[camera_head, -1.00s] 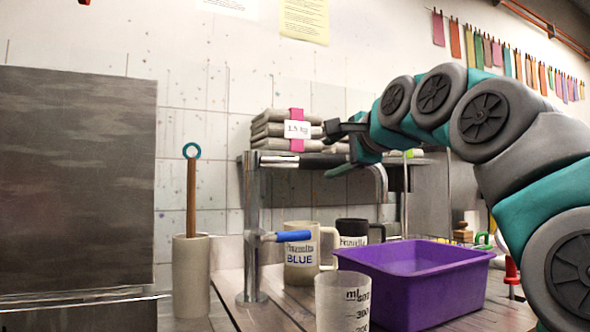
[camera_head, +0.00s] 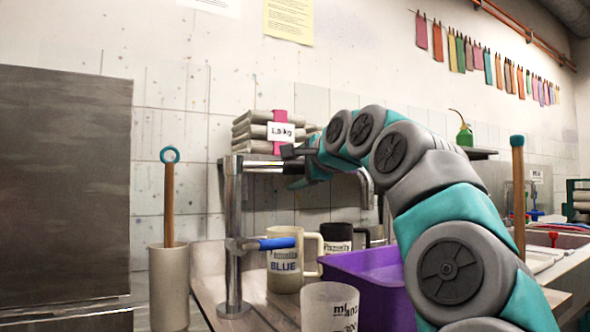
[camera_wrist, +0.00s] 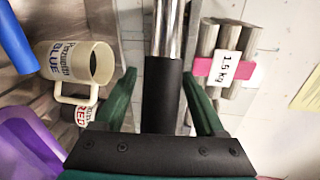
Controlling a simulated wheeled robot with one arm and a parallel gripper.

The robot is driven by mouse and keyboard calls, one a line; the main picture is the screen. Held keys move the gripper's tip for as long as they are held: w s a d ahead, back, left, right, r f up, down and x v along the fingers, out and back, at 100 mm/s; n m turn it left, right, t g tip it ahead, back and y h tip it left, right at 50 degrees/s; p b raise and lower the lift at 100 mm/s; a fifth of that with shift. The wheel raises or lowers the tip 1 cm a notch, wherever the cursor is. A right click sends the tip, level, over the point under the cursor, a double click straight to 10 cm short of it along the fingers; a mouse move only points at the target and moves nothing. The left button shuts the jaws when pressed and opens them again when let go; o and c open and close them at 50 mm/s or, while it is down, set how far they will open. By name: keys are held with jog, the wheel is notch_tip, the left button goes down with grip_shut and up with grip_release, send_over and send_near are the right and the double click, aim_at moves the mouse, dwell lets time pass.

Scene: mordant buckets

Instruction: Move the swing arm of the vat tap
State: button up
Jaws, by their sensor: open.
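The vat tap has an upright chrome post (camera_head: 234,240) with a blue lever (camera_head: 277,243). Its swing arm (camera_head: 262,166) runs level to the right from the post's top and ends in a down-bent spout (camera_head: 367,187). My gripper (camera_head: 288,168) is at the swing arm, one finger above and one below it in the head view. In the wrist view the swing arm's black sleeve (camera_wrist: 162,95) lies between the two green fingers of my open gripper (camera_wrist: 158,84), with gaps on both sides. My arm hides part of the swing arm.
A pot with a wooden-handled tool (camera_head: 169,285) stands at left.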

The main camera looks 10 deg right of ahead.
jog(key=shift+c, duration=0.4)
grip_shut()
dwell(0.9)
